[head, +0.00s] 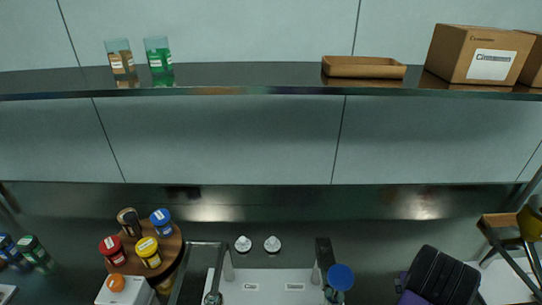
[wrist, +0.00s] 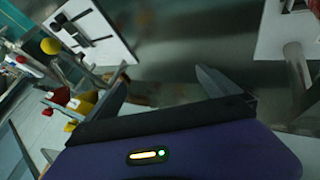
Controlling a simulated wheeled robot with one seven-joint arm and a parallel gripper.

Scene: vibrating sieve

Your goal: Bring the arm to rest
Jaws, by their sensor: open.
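My gripper (wrist: 162,78) shows in the wrist view, with its purple body at the bottom and two dark fingers spread wide apart. It is open, and nothing shows between the fingers. The space between and beyond them is a dark grey, blurred surface. In the head view a black ribbed part with purple edges, likely my own arm (head: 440,277), shows at the bottom right. The fingers cannot be made out there.
A round wooden stand (head: 132,266) holds jars with coloured lids at the lower left. White equipment (head: 265,287) stands at the bottom middle. A wooden stool-like frame (head: 500,232) is at the right. A high shelf (head: 230,82) bears two glasses, a tray (head: 363,67) and boxes (head: 478,54).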

